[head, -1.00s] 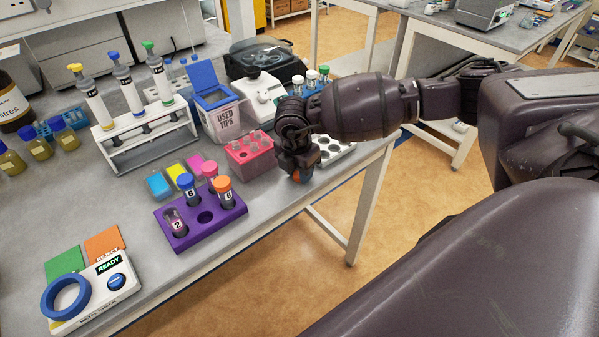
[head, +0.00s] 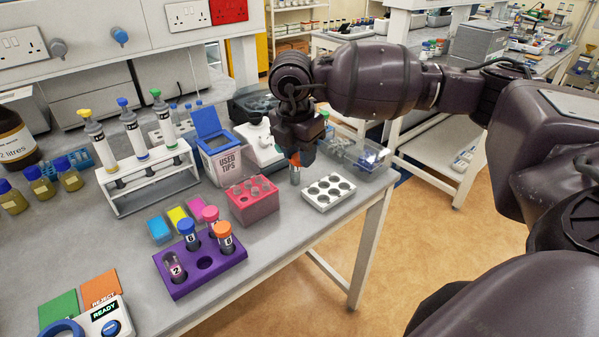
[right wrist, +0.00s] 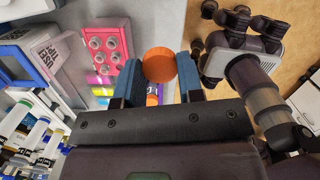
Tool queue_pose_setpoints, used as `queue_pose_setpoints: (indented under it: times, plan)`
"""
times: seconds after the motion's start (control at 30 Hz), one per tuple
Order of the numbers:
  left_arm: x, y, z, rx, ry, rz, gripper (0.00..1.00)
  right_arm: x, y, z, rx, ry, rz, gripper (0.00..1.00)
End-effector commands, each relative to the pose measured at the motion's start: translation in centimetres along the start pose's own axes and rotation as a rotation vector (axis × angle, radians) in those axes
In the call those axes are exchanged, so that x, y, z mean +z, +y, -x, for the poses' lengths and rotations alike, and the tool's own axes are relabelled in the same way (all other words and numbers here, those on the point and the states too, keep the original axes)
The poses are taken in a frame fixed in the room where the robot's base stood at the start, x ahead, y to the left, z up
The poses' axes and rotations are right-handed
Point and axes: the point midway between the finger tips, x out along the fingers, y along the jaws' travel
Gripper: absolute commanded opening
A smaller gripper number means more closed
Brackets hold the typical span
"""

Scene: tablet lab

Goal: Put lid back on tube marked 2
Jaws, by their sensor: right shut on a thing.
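The tube marked 2 (head: 176,268) stands without a lid in the near left hole of the purple rack (head: 206,280). The same rack holds a blue-capped tube 6 (head: 188,235), a pink-capped tube (head: 211,218) and an orange-capped tube (head: 223,237). My right gripper (head: 295,162) is above the bench, behind and right of the rack. In the right wrist view its blue fingers (right wrist: 159,76) are shut on a round orange lid (right wrist: 160,64). A small greyish part shows under the orange in the head view; I cannot tell what it is. My left gripper is out of view.
A white holed tray (head: 328,192) sits at the bench's right edge. A pink rack (head: 253,203) and the used-tips bin (head: 226,163) stand near the gripper. A pipette stand (head: 152,180) is farther left. The bench before the purple rack is clear.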

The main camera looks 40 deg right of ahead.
Motion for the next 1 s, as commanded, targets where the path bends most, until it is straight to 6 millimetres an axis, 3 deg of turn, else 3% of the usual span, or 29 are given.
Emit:
queue_pose_setpoints:
  times: [0.2, 0.57, 0.67, 0.73, 0.87, 1.0]
  plan:
    - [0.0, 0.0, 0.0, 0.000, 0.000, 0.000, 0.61, 0.2, 0.0, 1.6, 0.000, 0.000, 0.000, 0.13]
    - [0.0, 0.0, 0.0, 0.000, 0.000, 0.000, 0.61, 0.2, 0.0, 1.7, 0.000, 0.000, 0.000, 0.13]
    - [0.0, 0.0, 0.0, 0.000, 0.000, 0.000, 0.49, 0.2, 0.0, 1.7, 0.001, 0.000, 0.005, 0.13]
    - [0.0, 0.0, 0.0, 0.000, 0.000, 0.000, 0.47, 0.1, 0.0, 1.6, 0.003, 0.000, 0.027, 0.13]
    - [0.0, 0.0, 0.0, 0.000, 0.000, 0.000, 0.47, -0.2, 0.1, 1.3, 0.018, 0.001, 0.142, 0.13]
    - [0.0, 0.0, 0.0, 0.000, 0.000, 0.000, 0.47, -0.9, 0.1, 0.7, 0.044, 0.001, 0.366, 0.13]
